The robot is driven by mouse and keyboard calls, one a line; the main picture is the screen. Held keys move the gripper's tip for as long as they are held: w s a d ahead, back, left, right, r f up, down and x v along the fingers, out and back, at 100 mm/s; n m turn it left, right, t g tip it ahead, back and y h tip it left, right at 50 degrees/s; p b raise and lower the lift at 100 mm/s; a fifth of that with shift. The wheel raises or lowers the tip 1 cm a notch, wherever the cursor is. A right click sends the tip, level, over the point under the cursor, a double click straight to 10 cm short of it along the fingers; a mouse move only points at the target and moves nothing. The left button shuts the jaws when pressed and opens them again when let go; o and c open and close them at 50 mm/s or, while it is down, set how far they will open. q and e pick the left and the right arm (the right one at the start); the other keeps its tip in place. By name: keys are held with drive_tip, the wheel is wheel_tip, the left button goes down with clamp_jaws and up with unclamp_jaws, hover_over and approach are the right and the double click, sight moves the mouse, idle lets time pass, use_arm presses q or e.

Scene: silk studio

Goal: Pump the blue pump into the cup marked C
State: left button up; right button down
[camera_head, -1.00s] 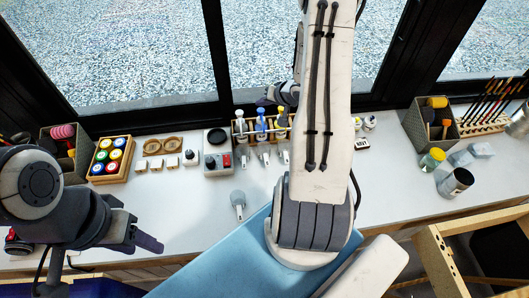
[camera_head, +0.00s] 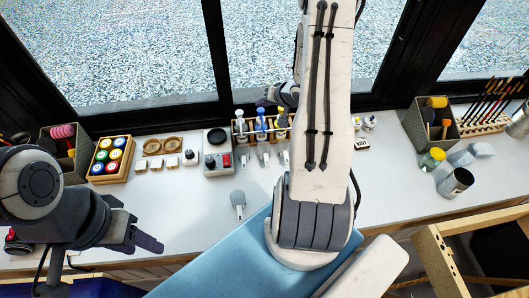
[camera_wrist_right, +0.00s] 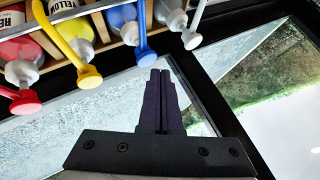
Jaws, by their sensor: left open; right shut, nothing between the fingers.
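The blue pump (camera_head: 260,126) stands in a wooden rack (camera_head: 236,128) at the back of the table. In the right wrist view the blue pump (camera_wrist_right: 147,54) has its round head just above my right fingertips, close to them; I cannot tell whether they touch. My right gripper (camera_wrist_right: 160,74) is shut and empty; in the head view it (camera_head: 266,100) is partly hidden behind my arm. Small light cups (camera_head: 263,153) stand in front of the rack; no letter C is readable. My left gripper (camera_head: 146,234) is open and empty at the front left.
Yellow (camera_wrist_right: 88,76), red (camera_wrist_right: 25,102) and white (camera_wrist_right: 192,39) pumps flank the blue one closely. The window lies behind the rack. A grey-headed item (camera_head: 238,198) lies on the table's clear middle. A paint-pot tray (camera_head: 126,170) stands at the left.

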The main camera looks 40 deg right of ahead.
sight(262, 112)
drive_tip(key=shift+f, duration=0.3)
drive_tip(key=shift+f+b, duration=0.5)
drive_tip(key=shift+f, duration=0.35)
idle(0.8)
drive_tip(key=shift+r+p, duration=1.3)
drive_tip(key=shift+p, duration=0.1)
wheel_tip(262, 112, up, 6)
drive_tip(key=p, duration=0.6)
drive_tip(key=shift+p, duration=0.4)
drive_tip(key=shift+a, duration=0.1)
